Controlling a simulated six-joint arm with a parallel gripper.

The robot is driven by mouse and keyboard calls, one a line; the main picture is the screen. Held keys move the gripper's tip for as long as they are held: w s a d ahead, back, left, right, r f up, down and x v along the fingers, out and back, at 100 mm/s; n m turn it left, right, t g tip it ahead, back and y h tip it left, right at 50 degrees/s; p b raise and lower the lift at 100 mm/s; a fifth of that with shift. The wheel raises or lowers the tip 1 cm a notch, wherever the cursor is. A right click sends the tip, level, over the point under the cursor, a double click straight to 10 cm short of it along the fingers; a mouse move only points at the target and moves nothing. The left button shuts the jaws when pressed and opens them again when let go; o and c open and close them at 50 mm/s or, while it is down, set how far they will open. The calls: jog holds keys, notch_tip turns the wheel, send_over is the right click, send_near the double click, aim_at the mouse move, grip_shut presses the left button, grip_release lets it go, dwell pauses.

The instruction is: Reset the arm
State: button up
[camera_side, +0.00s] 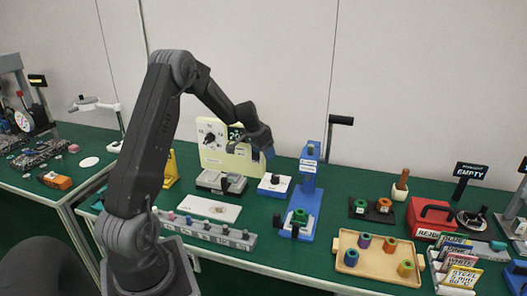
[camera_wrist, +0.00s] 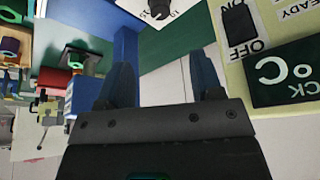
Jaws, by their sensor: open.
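My gripper (camera_side: 262,153) is up in the air above the green table (camera_side: 262,217), in front of the cream control box and to the left of the blue press. Its jaws point away from my base. In the wrist view my gripper (camera_wrist: 162,78) shows two dark blue fingers spread apart with nothing between them. My arm is raised and bent, with its elbow high above the table.
The cream control box (camera_side: 211,157) stands close by; its panel (camera_wrist: 238,60) shows in the wrist view. A blue press (camera_side: 307,184) and blue box with black knob (camera_side: 274,186) stand near. A peg rail (camera_side: 205,232) and wooden tray (camera_side: 345,240) lie in front.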

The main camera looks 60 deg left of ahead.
jog(key=s+d+r+m, duration=0.1)
jog(key=s+d+r, duration=0.1)
jog(key=d+r, duration=0.65)
jog(key=s+d+r, duration=0.3)
jog(key=d+r, duration=0.3)
jog(key=d, duration=0.6)
jog(key=s+d+r+m+t, duration=0.1)
jog(key=s+d+r, duration=0.1)
jog(key=s+d, duration=1.2)
jog(key=s, duration=0.4)
jog(key=shift+s+d+r+h, duration=0.15)
jog(key=shift+s+d+h, duration=0.15)
jog(key=shift+h, duration=0.1)
